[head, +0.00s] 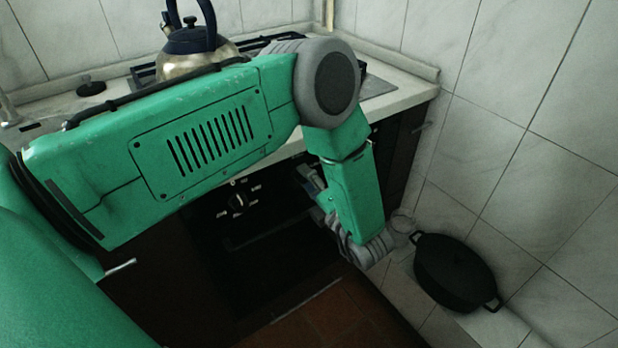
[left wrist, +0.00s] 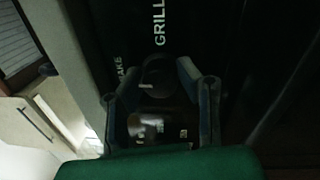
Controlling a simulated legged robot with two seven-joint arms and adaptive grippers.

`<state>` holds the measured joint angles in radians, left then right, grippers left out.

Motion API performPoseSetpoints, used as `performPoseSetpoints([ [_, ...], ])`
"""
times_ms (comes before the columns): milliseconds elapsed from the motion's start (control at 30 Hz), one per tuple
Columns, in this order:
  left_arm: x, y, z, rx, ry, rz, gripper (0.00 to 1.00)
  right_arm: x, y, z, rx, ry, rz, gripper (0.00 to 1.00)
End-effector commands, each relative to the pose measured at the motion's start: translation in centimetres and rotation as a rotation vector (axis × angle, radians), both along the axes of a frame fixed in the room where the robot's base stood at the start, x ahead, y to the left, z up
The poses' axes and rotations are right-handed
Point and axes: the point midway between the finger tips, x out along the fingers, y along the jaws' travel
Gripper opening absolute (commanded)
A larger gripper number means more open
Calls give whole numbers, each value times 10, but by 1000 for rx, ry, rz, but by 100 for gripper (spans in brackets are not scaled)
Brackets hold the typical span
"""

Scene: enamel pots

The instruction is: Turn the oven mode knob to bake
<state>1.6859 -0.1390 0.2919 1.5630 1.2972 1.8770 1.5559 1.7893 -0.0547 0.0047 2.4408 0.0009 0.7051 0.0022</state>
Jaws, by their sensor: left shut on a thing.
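The dark oven front (head: 275,255) is below the counter in the head view. My left gripper (head: 306,182) is at its control panel, partly hidden by my arm. In the left wrist view my left gripper (left wrist: 163,82) has its two fingers on either side of a dark round knob (left wrist: 158,68) and is shut on it. A small pale mark shows at the knob's lower left. The white word GRILL is above the knob, and BAKE, partly cut off, is to its left. In the head view the held knob is hidden. My right gripper is not in view.
Another knob (head: 238,202) with white marks around it is left of my gripper. A steel kettle (head: 190,50) stands on the hob behind my arm. A black lidded pot (head: 455,272) sits on a pale ledge at the right, by the tiled wall.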

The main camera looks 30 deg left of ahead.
Motion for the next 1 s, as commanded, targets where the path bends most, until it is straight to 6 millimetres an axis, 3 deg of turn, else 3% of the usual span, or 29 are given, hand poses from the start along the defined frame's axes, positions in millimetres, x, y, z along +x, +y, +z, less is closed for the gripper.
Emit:
performPoseSetpoints([
  [267, 3, 5, 3, 5, -10, 4, 1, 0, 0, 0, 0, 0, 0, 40],
  [300, 3, 5, 3, 5, -10, 4, 41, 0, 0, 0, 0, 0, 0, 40],
  [333, 3, 4, 3, 4, -9, 4, 50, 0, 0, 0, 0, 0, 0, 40],
  [800, -1, -4, 2, 6, -1, 2, 50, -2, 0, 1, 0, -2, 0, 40],
  [1000, -10, -28, -1, 4, -1, -1, 50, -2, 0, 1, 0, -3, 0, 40],
])
